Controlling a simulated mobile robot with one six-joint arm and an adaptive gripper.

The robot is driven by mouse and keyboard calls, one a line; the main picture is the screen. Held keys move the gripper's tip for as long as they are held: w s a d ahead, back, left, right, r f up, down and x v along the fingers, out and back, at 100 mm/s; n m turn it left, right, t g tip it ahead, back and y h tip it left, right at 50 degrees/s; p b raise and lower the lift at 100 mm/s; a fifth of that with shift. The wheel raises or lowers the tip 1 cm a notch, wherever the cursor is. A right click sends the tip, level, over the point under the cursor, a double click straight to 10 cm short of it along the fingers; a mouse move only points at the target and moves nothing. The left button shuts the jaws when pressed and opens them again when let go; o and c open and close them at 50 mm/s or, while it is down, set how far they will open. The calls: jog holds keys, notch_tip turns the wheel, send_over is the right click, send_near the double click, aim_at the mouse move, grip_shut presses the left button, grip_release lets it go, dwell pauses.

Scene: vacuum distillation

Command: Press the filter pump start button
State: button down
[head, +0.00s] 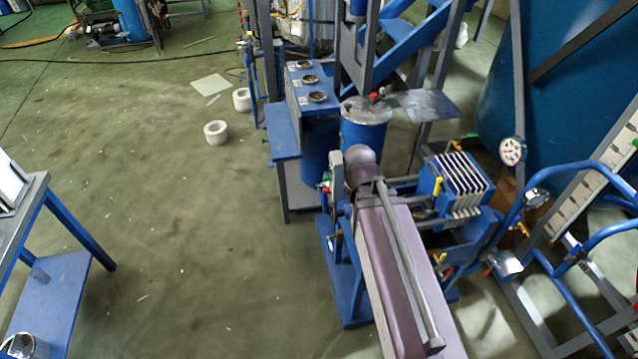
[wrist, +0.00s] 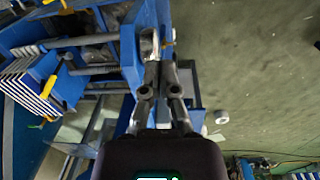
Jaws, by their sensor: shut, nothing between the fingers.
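The filter press stands at the right of the head view, with a blue frame and a pack of white and blue plates (head: 458,184). A small grey box (head: 336,172) at its left end, beside my arm's rounded joint, has a green spot (head: 326,178) and a red spot (head: 326,189) that look like buttons. I cannot tell which starts the pump. My gripper (wrist: 160,65) is shut and empty in the wrist view, its dark fingers together in front of a blue plate (wrist: 129,45) and a silvery rounded part (wrist: 148,42). My arm hides it in the head view. No button shows clearly in the wrist view.
A blue cylindrical tank (head: 365,128) and a blue cabinet with round gauges (head: 311,79) stand behind the press. A blue-framed cart (head: 585,215) is at the right. A blue table (head: 60,280) is at the left. The floor between is mostly clear, with two white rolls (head: 216,132).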

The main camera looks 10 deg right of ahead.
jog(key=w+f+n+t+h+b, duration=0.2)
jog(key=w+f+h+b, duration=0.2)
jog(key=w+f+b, duration=0.45)
jog(key=n+t+h+b, duration=0.7)
jog(key=t+b, duration=0.4)
jog(key=b, duration=1.9)
send_near(327, 178)
jog(key=a+f, duration=0.1)
jog(key=a, duration=0.5)
jog(key=shift+s+a+f+n+t+b, duration=0.1)
jog(key=shift+s+a+n+t+b, duration=0.25)
jog(key=shift+a, duration=0.25)
jog(key=shift+w, duration=0.2)
jog(key=s+d+x, duration=0.1)
jog(key=d+x, duration=0.1)
jog(key=x, duration=1)
jog(key=shift+d, duration=0.3)
